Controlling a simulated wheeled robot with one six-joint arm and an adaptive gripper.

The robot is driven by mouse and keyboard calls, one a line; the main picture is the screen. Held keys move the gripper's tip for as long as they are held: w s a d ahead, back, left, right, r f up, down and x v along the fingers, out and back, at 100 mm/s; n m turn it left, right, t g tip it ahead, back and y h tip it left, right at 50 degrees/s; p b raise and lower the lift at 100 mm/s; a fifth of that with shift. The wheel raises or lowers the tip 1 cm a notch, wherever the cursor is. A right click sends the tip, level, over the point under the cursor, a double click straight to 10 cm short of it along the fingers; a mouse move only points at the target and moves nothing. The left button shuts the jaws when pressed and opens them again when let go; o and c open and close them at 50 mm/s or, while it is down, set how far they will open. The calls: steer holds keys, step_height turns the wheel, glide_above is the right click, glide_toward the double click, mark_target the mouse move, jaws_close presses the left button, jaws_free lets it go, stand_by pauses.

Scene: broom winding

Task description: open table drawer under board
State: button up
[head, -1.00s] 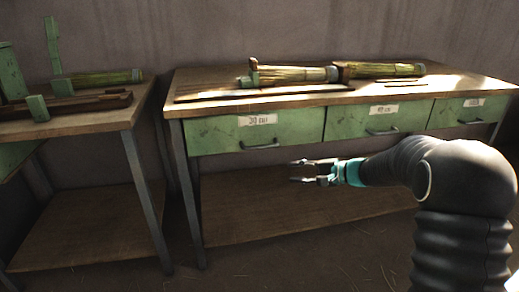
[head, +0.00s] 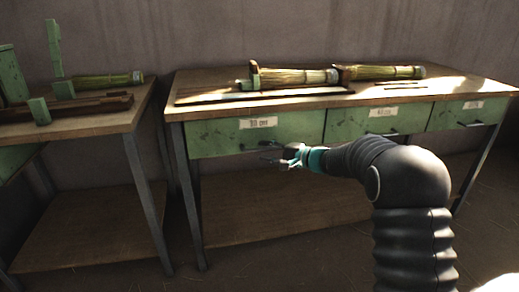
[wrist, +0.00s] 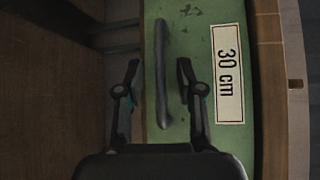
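The table (head: 190,103) holds a row of three green drawers under its top. The left drawer (head: 215,138) has a white label, which reads "30 cm" in the wrist view (wrist: 228,75). Its dark bar handle (wrist: 162,75) runs between my two fingers in the wrist view. My gripper (head: 276,150) is at the front of this drawer, just by the handle, with its fingers apart on either side of it. It also shows in the wrist view (wrist: 158,82). A long dark board (head: 262,96) lies on the table top above this drawer. The drawer looks closed.
The middle drawer (head: 345,124) and right drawer (head: 450,117) look closed. Two straw bundles (head: 295,76) (head: 385,72) lie on the table top. A second table (head: 120,118) stands at left. A lower shelf (head: 240,222) lies beneath my gripper. Floor shows in front.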

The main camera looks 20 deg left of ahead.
steer(key=shift+x, duration=1.35)
jaws_close()
